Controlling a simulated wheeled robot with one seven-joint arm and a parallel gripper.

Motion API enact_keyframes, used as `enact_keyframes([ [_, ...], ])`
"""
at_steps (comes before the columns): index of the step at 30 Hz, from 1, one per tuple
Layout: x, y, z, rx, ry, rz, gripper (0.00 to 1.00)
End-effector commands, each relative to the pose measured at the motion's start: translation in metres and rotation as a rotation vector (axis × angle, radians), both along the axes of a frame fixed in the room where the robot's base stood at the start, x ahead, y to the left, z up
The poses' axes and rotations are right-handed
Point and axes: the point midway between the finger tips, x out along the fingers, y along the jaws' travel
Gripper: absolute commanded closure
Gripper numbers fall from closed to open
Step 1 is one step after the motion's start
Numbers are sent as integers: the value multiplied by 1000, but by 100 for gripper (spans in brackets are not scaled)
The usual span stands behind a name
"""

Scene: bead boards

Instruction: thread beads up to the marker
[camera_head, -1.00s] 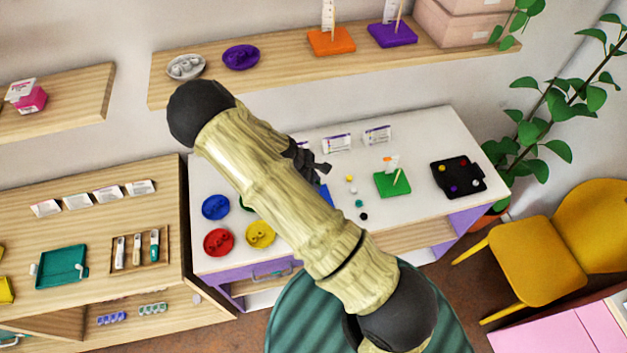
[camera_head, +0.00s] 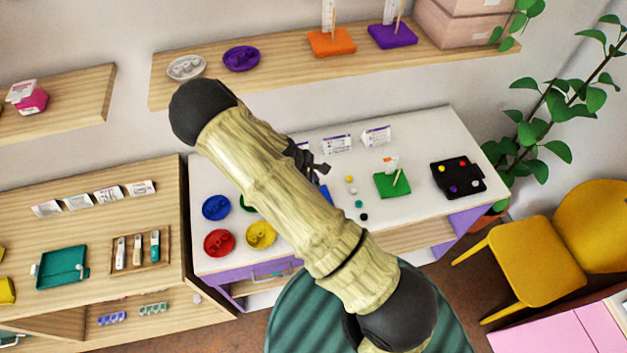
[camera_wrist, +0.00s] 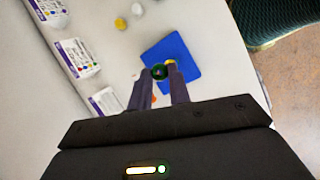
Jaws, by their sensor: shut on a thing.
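My gripper (camera_wrist: 163,80) is shut on a dark green bead (camera_wrist: 159,72), which sits between the fingertips in the wrist view. Below it is a blue board (camera_wrist: 188,62). A yellow bit (camera_wrist: 170,63) shows just behind the fingertips; I cannot tell whether it is a bead on a peg. The blue board's peg is hidden. In the head view my gripper (camera_head: 318,171) is over the white table, with the blue board (camera_head: 327,194) mostly hidden by my arm.
Several loose beads lie right of the blue board, including a yellow one (camera_head: 349,179) and a black one (camera_head: 363,217). A green board (camera_head: 386,188) with a peg and a black tray (camera_head: 441,183) stand further right. White cards (camera_head: 337,144) stand behind. Coloured dishes (camera_head: 216,207) are left.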

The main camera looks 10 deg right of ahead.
Motion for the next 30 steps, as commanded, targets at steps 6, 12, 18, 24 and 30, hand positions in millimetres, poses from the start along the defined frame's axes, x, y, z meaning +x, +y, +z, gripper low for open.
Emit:
enact_keyframes([
  [6, 0, 0, -1, 0, 0, 0, 100],
  [12, 0, 0, -3, 0, 0, -1, 100],
  [18, 0, 0, -6, 0, 0, -1, 100],
  [24, 0, 0, -8, 0, -1, -1, 100],
  [30, 0, 0, -11, 0, -1, 0, 100],
])
